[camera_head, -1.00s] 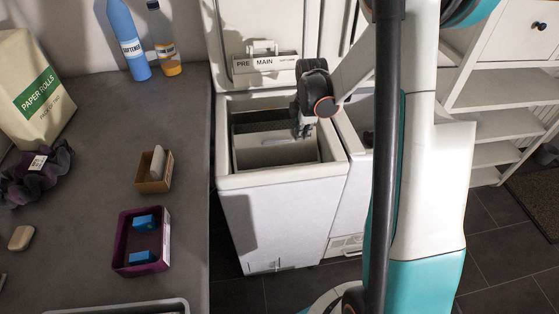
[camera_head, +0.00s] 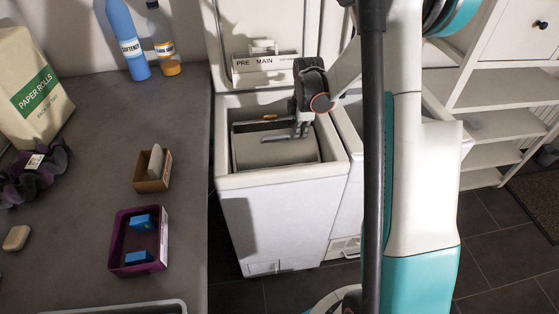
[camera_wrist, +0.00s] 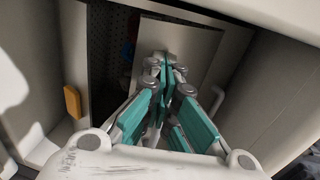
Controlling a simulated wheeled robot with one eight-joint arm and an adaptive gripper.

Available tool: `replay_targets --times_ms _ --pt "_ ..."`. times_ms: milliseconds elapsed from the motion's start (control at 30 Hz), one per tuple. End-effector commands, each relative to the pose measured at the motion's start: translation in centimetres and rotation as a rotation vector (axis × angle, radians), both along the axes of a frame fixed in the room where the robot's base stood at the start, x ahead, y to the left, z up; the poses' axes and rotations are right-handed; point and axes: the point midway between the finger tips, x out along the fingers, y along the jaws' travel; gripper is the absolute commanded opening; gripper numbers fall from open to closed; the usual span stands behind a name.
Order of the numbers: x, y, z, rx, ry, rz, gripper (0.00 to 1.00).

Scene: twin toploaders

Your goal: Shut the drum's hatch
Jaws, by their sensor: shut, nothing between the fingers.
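The left toploader (camera_head: 280,205) stands with its outer lid (camera_head: 262,35) raised. In its open top sits the drum, whose grey hatch panel (camera_head: 275,150) covers much of the opening, with a dark gap along the back. In the wrist view the hatch panel (camera_wrist: 205,42) lies beyond my fingers, and the dark, perforated drum interior (camera_wrist: 108,50) shows beside it. My gripper (camera_head: 297,132) is shut and empty, down inside the top at the panel's right part. In the wrist view my gripper (camera_wrist: 168,62) overlaps the panel; I cannot tell whether it touches.
An orange tab (camera_wrist: 72,102) sits at the rim of the opening. A second toploader stands close on the right, mostly behind my arm. The counter (camera_head: 100,120) on the left holds bottles, a purple tray (camera_head: 120,245) and a small box (camera_head: 153,180).

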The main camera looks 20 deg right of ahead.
Motion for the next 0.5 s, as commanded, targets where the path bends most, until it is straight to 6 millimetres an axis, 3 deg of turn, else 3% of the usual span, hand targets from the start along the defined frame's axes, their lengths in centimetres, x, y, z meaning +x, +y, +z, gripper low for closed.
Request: replay_targets --times_ms 233,500 --pt "0.2 0.0 -0.2 0.0 0.0 0.0 0.0" --pt "1.4 -0.4 -1.8 0.0 0.0 0.0 0.0"
